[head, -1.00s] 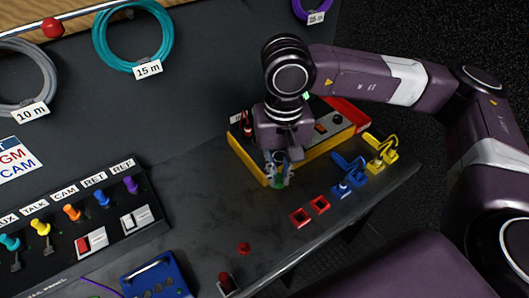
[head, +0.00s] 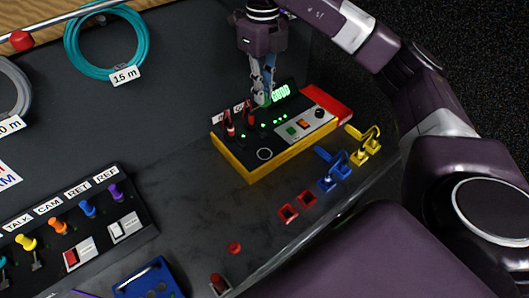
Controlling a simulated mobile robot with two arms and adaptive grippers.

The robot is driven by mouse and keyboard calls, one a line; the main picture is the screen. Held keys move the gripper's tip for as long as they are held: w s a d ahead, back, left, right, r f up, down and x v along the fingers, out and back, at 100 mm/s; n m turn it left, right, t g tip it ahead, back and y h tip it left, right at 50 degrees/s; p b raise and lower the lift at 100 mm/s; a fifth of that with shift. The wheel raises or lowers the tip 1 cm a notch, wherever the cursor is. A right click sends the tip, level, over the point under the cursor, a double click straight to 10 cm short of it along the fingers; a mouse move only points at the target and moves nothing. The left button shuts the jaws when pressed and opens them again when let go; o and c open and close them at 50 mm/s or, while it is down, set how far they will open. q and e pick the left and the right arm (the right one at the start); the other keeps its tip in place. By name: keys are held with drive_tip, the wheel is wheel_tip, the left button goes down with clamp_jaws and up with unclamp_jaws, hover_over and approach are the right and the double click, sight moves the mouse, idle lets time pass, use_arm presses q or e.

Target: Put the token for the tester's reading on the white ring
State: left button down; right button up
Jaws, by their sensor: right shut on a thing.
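The tester (head: 292,150) is a yellow-edged box with a red end. Its lit green display (head: 281,92) reads GOOD. The white ring (head: 264,154) is on its top near the front left corner and looks empty. My right gripper (head: 263,98) is shut on a small green token, mostly hidden by the fingers, near the tester's back edge left of the display. A round red token (head: 234,248) lies on the grey bench in front of the tester. My left gripper is not in view.
Red plugs (head: 230,127) stand up on the tester's left side. Red sockets (head: 288,213), blue links (head: 328,182) and yellow links (head: 359,158) line the bench edge. A switch panel (head: 75,235) and blue box (head: 150,280) are at lower left.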

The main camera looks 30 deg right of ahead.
drive_tip(key=shift+f, duration=0.25)
drive_tip(key=b, duration=0.1)
hover_over(264, 153)
wheel_tip(264, 153, down, 7)
wheel_tip(264, 153, down, 7)
drive_tip(key=shift+s+p, duration=0.1)
drive_tip(key=shift+p, duration=0.45)
wheel_tip(264, 153, down, 5)
drive_tip(key=shift+f+p, duration=0.15)
drive_tip(key=shift+p, duration=0.35)
drive_tip(key=shift+f, duration=0.1)
drive_tip(key=shift+f, duration=0.1)
drive_tip(key=o, duration=0.8)
